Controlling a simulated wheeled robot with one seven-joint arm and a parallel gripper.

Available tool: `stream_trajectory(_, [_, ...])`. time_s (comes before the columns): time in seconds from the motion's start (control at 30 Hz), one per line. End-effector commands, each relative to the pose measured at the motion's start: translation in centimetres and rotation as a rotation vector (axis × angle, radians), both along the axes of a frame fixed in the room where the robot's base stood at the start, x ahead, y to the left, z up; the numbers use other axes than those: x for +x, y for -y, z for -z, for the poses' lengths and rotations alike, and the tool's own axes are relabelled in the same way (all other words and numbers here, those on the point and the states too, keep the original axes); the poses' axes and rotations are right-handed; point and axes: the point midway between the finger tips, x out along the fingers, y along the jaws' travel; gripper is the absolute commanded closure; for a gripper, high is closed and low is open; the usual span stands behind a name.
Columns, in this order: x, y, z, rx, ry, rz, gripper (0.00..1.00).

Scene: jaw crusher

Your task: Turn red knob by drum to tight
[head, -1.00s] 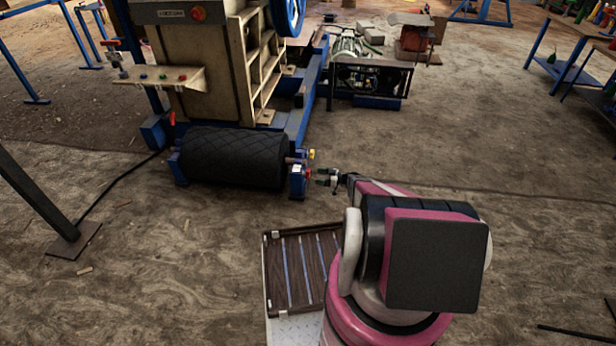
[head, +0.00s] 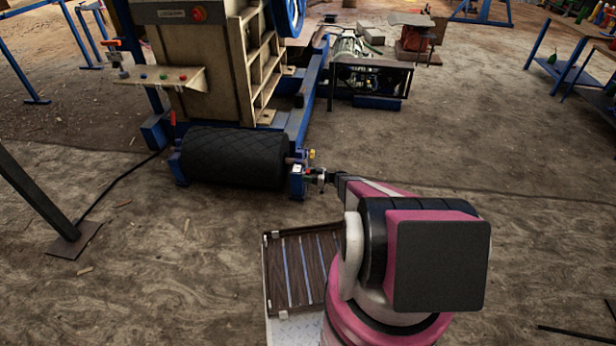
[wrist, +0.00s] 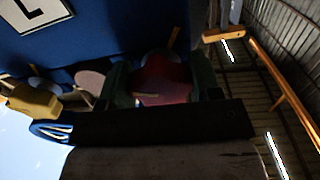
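The red knob (head: 307,171) sits on the blue bracket at the right end of the black ribbed drum (head: 236,157). In the wrist view the red knob (wrist: 163,80) lies between the two dark green fingers of my gripper (wrist: 162,88). The fingers stand apart, one on each side of it. The view is dark, and I cannot tell whether they touch it. In the head view my gripper (head: 315,178) is right at the bracket, reaching in from the right. The knob is partly hidden there by the fingers.
A yellow part (head: 312,154) sits just above the bracket, close to my gripper; a yellow piece (wrist: 32,100) also shows in the wrist view. The blue frame (head: 310,100) of the crusher rises behind. The floor right of the drum is clear.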

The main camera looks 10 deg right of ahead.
Motion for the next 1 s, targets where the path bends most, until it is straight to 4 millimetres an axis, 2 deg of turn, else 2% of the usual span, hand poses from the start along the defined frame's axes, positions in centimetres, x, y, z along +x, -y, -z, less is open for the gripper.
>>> stream_trajectory(0.47, [-0.07,0.00,-0.01,0.027,-0.085,0.000,0.65])
stream_trajectory(1.0, [-0.39,-0.10,-0.13,0.171,-0.528,0.001,0.65])
